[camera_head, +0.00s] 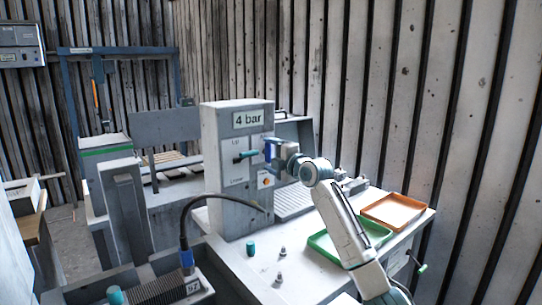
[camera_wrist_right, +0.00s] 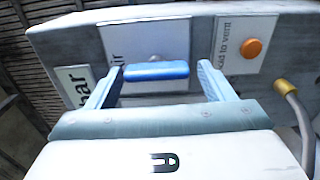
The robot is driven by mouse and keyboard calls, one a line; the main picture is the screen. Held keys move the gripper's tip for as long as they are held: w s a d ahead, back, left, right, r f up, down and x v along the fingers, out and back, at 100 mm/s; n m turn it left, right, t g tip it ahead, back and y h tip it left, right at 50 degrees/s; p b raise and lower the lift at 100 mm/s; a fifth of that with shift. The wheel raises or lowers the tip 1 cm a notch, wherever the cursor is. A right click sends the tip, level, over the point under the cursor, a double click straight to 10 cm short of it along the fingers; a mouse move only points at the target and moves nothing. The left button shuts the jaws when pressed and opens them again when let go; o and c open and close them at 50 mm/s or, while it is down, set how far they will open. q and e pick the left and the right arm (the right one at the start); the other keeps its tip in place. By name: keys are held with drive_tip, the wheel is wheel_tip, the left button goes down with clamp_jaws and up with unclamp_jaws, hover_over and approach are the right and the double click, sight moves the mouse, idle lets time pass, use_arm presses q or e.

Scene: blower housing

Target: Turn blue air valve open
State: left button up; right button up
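The blue air valve handle (camera_wrist_right: 156,71) is a short bar on a light plate marked with a partly hidden "air" label in the right wrist view. In the head view the handle (camera_head: 268,152) shows as a dark blue upright strip on the grey box (camera_head: 227,218). My right gripper (camera_wrist_right: 160,80) is open, with one finger beyond each end of the handle. The left finger is close to the handle end; I cannot tell whether it touches. The right finger stands clear of it. My right gripper (camera_head: 272,152) also shows in the head view, at the box face. My left gripper is not in view.
A "4 bar" label (camera_head: 248,119) and a teal lever (camera_head: 246,155) are on the box. An orange vent button (camera_wrist_right: 252,47) and a brass hose fitting (camera_wrist_right: 281,87) lie right of the gripper. Green (camera_head: 318,243) and orange (camera_head: 418,203) trays stand on the bench.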

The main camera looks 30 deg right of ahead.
drive_tip(key=shift+o, duration=0.5)
drive_tip(key=shift+r, duration=0.1)
drive_tip(key=shift+s, duration=0.3)
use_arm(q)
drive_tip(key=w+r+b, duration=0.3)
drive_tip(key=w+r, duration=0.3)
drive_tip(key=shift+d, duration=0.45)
use_arm(e)
drive_tip(key=s, duration=1)
drive_tip(key=shift+d, duration=0.4)
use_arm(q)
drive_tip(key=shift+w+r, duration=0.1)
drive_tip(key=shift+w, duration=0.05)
use_arm(e)
drive_tip(key=shift+s, duration=0.1)
